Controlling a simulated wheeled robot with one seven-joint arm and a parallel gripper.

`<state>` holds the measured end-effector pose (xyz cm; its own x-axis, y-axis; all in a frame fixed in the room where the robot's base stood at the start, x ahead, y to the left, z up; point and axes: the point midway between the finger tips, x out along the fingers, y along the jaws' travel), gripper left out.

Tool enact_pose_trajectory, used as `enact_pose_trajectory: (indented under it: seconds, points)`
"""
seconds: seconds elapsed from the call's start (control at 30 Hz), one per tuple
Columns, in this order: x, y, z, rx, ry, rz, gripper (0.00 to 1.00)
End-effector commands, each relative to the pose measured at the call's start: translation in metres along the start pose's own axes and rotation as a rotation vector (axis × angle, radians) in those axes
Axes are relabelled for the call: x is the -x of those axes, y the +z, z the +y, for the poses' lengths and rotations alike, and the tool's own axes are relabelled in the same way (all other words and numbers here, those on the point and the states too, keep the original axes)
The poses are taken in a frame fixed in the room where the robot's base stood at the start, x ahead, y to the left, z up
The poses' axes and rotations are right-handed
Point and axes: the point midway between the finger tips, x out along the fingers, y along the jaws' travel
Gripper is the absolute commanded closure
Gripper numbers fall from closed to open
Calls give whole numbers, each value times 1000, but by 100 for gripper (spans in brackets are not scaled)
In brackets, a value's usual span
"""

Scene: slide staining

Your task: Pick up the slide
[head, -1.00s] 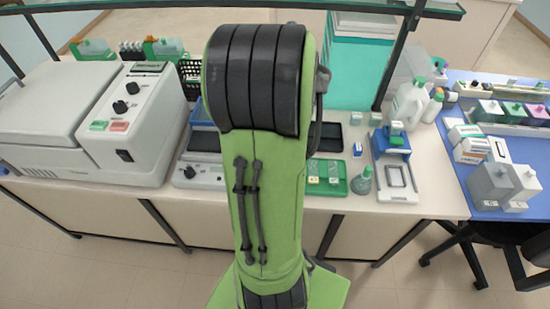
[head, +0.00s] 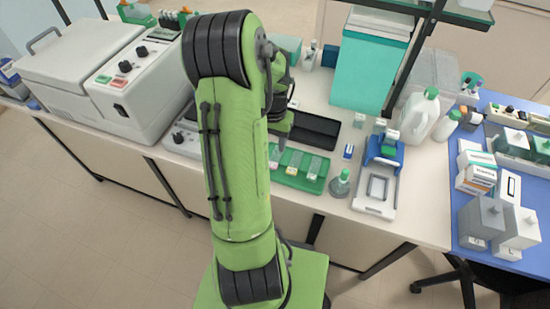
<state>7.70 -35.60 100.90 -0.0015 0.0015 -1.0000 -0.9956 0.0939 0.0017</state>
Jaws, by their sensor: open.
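Several glass slides (head: 293,162) lie side by side in a green tray (head: 300,186) on the bench. Some have coloured ends, one of them yellow. I cannot tell which one the task means. My gripper (head: 281,146) is partly hidden behind my green arm. It is at the tray's back left, above or close to the leftmost slide, and holds nothing that I can see. Whether it touches that slide cannot be made out.
A dark tray (head: 318,130) lies behind the green one. A teal box (head: 370,70) stands at the back, a large white machine (head: 75,65) at the left.

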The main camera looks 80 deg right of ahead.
Motion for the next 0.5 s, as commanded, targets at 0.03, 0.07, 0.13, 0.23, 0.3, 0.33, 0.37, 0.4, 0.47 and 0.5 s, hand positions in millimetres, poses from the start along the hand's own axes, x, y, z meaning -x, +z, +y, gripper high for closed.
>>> enact_pose_trajectory:
  seconds: [0.03,0.07,0.13,0.23,0.3,0.33,0.37,0.4,0.47,0.5]
  points:
    - [-13,1,1,-1,2,-4,53]
    - [-18,1,0,-1,1,-3,53]
    - [-27,0,0,-1,0,-2,53]
    - [-38,1,0,0,0,-2,53]
    - [-51,2,0,0,1,-4,53]
    - [-57,2,0,0,1,-5,53]
    - [-63,3,0,0,1,-5,53]
    - [-70,2,0,0,1,-3,53]
    - [-78,2,0,0,0,-2,53]
    - [-81,2,-1,0,-1,-1,53]
